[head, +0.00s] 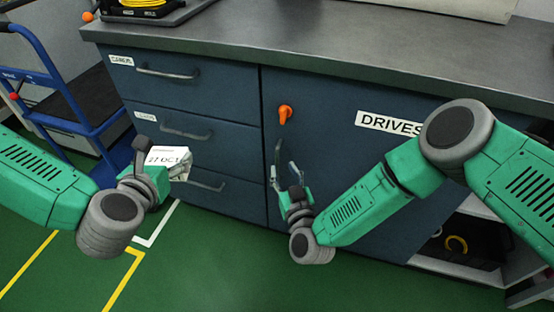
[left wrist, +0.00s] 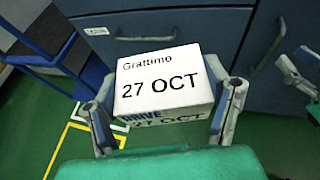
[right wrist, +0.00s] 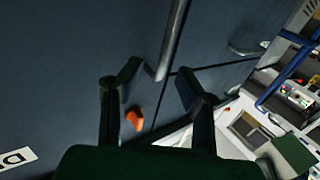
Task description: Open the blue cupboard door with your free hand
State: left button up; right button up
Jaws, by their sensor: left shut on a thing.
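The blue cupboard door (head: 340,150), labelled DRIVES, is shut. Its upright bar handle (head: 278,156) is on the door's left side, with an orange latch (head: 285,114) above it. My right gripper (head: 283,170) is open, its fingers by the lower part of the handle. In the right wrist view the handle (right wrist: 172,40) lies ahead of and between the spread fingertips; I cannot tell whether they touch it. My left gripper (head: 165,172) is shut on a white box (left wrist: 165,85) marked "Grattimo 27 OCT", held in front of the drawers.
Several blue drawers (head: 190,102) with bar handles are left of the door, under a grey worktop (head: 300,40). A blue trolley (head: 75,125) stands at the left. An open shelf (head: 455,265) with a black crate is at lower right. Green floor in front is clear.

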aim_at(277, 159)
jog(key=x, duration=0.3)
jog(key=b+x, duration=0.1)
jog(key=x, duration=0.1)
jog(key=shift+s+a, duration=0.1)
jog(key=shift+a, duration=0.2)
jog(key=shift+d, duration=0.1)
grip_shut()
